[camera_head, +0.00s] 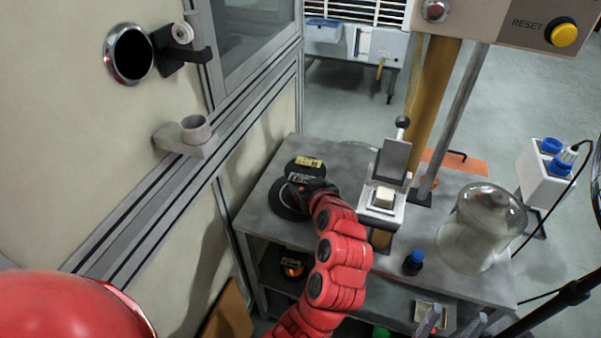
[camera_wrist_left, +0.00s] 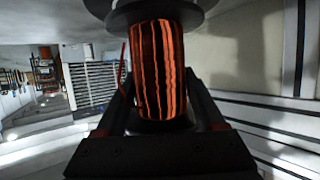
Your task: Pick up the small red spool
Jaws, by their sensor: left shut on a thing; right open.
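A spool with black flanges (camera_head: 304,166) and a yellow label on top is at the left end of the grey table. In the left wrist view its winding (camera_wrist_left: 160,70) is striped copper-red, with a loose red wire end beside it. My left gripper (camera_head: 312,190) reaches in from below, shut on this spool around its winding; its dark fingers flank the winding in the wrist view. Whether the spool touches the table is hard to tell. My right gripper (camera_head: 449,322) shows at the bottom edge, open, with grey fingertips apart.
Another copper-wound spool (camera_head: 293,266) sits on the shelf below. A metal fixture with a lever (camera_head: 390,180), a blue-capped bottle (camera_head: 413,262) and a glass dome (camera_head: 483,228) stand on the table (camera_head: 345,150). A machine wall with a round cup holder (camera_head: 196,130) rises at left.

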